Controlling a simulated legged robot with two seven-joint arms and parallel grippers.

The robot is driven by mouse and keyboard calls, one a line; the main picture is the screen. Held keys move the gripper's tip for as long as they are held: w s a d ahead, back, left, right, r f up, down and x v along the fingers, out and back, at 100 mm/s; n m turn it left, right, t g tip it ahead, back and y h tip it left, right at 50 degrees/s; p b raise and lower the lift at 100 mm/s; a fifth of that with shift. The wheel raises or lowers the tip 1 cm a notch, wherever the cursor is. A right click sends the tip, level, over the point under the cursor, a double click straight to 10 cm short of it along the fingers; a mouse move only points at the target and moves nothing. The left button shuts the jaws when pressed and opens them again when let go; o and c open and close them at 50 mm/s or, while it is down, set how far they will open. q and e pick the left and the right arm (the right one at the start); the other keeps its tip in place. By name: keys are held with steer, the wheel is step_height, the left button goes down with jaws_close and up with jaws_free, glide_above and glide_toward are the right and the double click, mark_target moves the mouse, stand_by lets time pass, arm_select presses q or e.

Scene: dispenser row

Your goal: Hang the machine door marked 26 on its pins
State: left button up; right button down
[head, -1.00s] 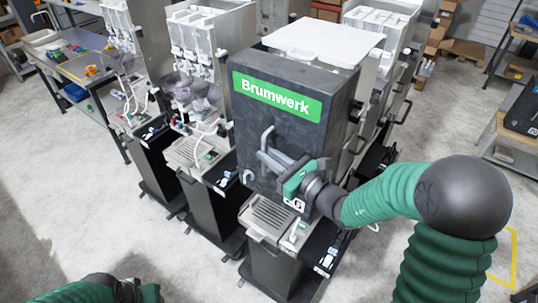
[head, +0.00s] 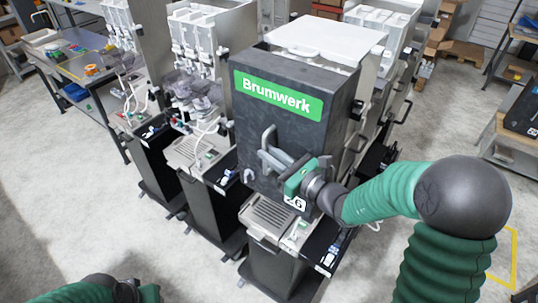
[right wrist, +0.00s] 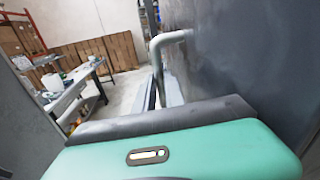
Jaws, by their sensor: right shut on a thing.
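The machine door (head: 250,140) is a dark grey panel with a green Brumwerk label and a white mark at its lower right, partly covered by my gripper; a 6 shows. It stands upright in front of the nearest machine (head: 325,40), hiding its inside. My right gripper (head: 285,168) is shut on the grey door handle (head: 268,140). In the right wrist view the door face (right wrist: 250,60) fills the right side, with part of the handle (right wrist: 165,38) showing. The pins are hidden, so I cannot tell whether the door touches them. My left arm shows at lower left; its gripper does not.
Two open machines with white canisters (head: 195,35) stand to the left. A drip tray (head: 268,217) juts out below the door. A workbench (head: 75,65) stands at far left and shelving (head: 515,140) at right. The floor in front is clear.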

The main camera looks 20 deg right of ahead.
steer(key=c, duration=1.3)
jaws_free()
steer(key=shift+w+d+r, duration=0.1)
steer(key=shift+d+r, duration=0.05)
steer(key=shift+c, duration=0.2)
steer(key=b+v, duration=0.9)
steer(key=v, duration=0.7)
steer(key=shift+s+b, duration=0.3)
steer(key=shift+s, duration=0.1)
steer(key=shift+d, duration=0.2)
